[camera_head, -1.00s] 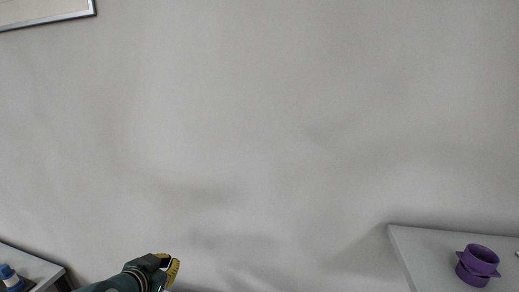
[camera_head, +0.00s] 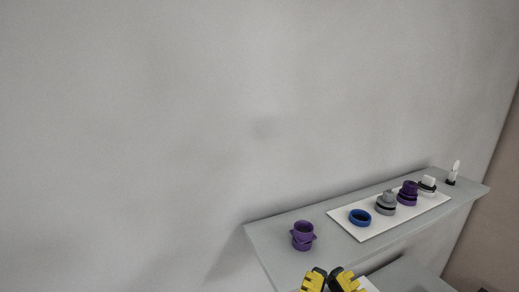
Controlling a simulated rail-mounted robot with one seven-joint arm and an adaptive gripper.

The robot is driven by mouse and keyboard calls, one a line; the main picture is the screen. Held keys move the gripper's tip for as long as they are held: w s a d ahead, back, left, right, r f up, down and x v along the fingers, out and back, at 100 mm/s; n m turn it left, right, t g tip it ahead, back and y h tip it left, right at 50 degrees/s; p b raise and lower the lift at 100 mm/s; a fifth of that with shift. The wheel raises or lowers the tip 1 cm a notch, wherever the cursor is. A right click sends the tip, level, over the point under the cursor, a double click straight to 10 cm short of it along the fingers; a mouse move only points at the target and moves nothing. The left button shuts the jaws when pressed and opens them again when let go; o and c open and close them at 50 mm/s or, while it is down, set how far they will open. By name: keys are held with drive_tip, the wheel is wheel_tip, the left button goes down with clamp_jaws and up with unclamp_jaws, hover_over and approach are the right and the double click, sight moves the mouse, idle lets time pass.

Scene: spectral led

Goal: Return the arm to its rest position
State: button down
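My gripper (camera_head: 329,279), with yellow and black fingers, shows at the bottom edge of the head view, right of centre. Its two fingers show side by side with a small gap between them, and I see nothing held there. The rest of my gripper and my arm is cut off below the frame. The fingers appear in front of the near edge of a grey shelf-like surface; I cannot tell how far apart they are from it.
The grey surface (camera_head: 278,253) runs along the wall. It bears a purple ringed part (camera_head: 303,236) and a white board (camera_head: 398,222) with a blue ring (camera_head: 360,217), a grey part (camera_head: 386,204), a purple part (camera_head: 408,194) and a white-and-black part (camera_head: 428,184). A small white-and-black item (camera_head: 453,173) stands beyond.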

wheel_tip(320, 180, up, 20)
drive_tip(key=p, duration=1.7)
drive_tip(key=shift+p, duration=0.3)
drive_tip(key=shift+r, duration=0.1)
drive_tip(key=shift+a, duration=0.1)
